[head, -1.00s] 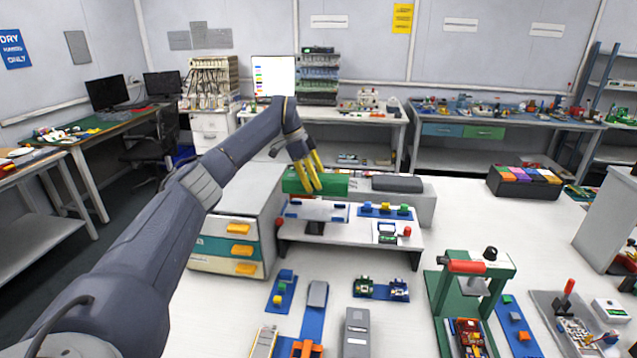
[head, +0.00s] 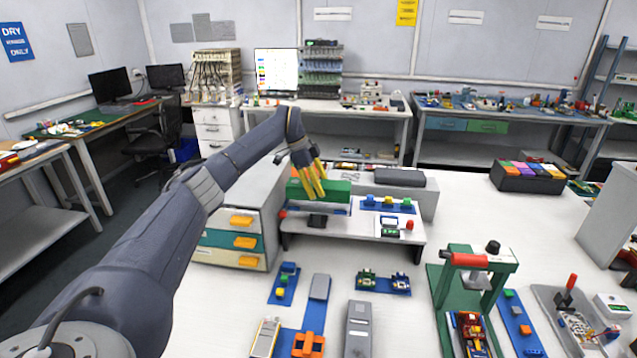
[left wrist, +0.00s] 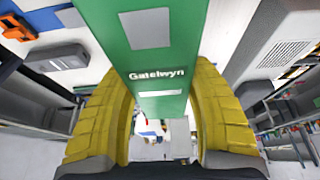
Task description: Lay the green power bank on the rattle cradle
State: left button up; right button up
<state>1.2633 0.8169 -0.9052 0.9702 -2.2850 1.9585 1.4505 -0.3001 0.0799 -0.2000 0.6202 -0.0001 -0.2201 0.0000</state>
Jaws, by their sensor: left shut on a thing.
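The green power bank (head: 337,187) is in my left gripper (head: 316,188), whose yellow fingers are shut on it. It is held lengthwise across the front of a grey block, over the back part of a white plate with blue corner pieces (head: 340,208), which looks like the rattle cradle. The power bank hides much of this plate; I cannot tell whether they touch. In the left wrist view the power bank (left wrist: 155,75), with white lettering and pale labels, sits between the two curved yellow fingers. My right gripper is not in view.
The plate stands on a white raised shelf (head: 350,233). Beside it are a blue strip with coloured blocks (head: 388,204) and a red-button device (head: 400,228). A dark grey case (head: 399,177) lies on the block behind. A drawer unit (head: 235,240) stands left, a green press (head: 470,275) front right.

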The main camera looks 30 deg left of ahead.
pick_arm(q)
jog(key=shift+f, duration=0.35)
jog(key=shift+f, duration=1.3)
dwell(1.9)
jog(key=o, duration=1.5)
jog(key=shift+o, duration=0.2)
jog(key=v, duration=1.2)
